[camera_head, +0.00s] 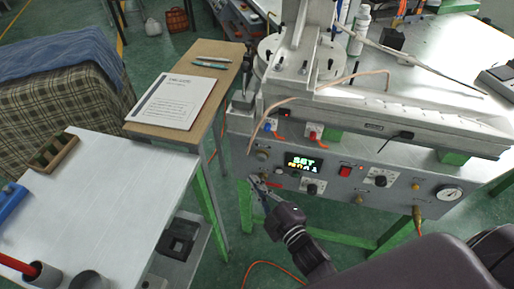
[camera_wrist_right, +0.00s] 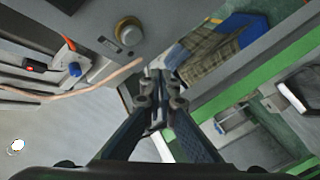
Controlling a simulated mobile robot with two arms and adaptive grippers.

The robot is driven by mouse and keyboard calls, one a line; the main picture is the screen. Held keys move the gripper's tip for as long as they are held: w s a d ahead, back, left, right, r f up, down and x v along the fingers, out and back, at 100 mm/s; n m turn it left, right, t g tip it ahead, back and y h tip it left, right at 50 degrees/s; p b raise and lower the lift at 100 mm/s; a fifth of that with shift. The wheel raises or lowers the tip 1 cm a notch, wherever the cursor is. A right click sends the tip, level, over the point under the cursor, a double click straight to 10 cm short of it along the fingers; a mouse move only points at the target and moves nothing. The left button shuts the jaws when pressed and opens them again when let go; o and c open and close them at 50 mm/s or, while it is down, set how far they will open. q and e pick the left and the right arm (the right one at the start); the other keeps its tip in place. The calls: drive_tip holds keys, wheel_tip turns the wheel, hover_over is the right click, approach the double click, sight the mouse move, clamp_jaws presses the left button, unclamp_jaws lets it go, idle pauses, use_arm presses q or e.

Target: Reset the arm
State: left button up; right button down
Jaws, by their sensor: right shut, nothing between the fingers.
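My right gripper (camera_head: 256,184) is in front of the lower left part of the wax injection machine's panel (camera_head: 340,178). Its fingers are together and hold nothing. In the right wrist view the closed fingers (camera_wrist_right: 158,80) point away from me, near a brass knob (camera_wrist_right: 128,32) on the panel; I cannot tell whether they touch anything. The panel carries a lit green display (camera_head: 303,162), a red switch (camera_head: 345,171), black knobs and a round gauge (camera_head: 449,193). My left gripper is not in view.
A brown board table (camera_head: 208,101) with a printed sheet (camera_head: 173,102) and pens stands left of the machine. A white table (camera_head: 110,195) with a wooden rack (camera_head: 54,152) and grey cups is at the lower left. A blanket-covered block (camera_head: 62,95) stands behind. An orange cable lies on the green floor.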

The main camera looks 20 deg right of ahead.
drive_tip(key=s+d+f+m+g+h, duration=0.15)
drive_tip(key=s+f+m+g, duration=0.35)
drive_tip(key=f, duration=1)
drive_tip(key=s+d+f+g+h, duration=0.1)
drive_tip(key=s+d+f+g, duration=0.15)
drive_tip(key=s+f, duration=0.85)
drive_tip(key=s+d+f+m+g, duration=0.2)
drive_tip(key=s+f+g, duration=0.2)
drive_tip(key=s+f, duration=0.5)
drive_tip(key=s+d+f+m+g+h, duration=0.1)
drive_tip(key=s+d+f+m+g, duration=0.2)
drive_tip(key=s+f, duration=0.7)
drive_tip(key=s+g, duration=0.1)
drive_tip(key=s, duration=0.4)
drive_tip(key=shift+s+f, duration=0.25)
drive_tip(key=shift+s, duration=0.15)
drive_tip(key=c, duration=2.7)
unclamp_jaws()
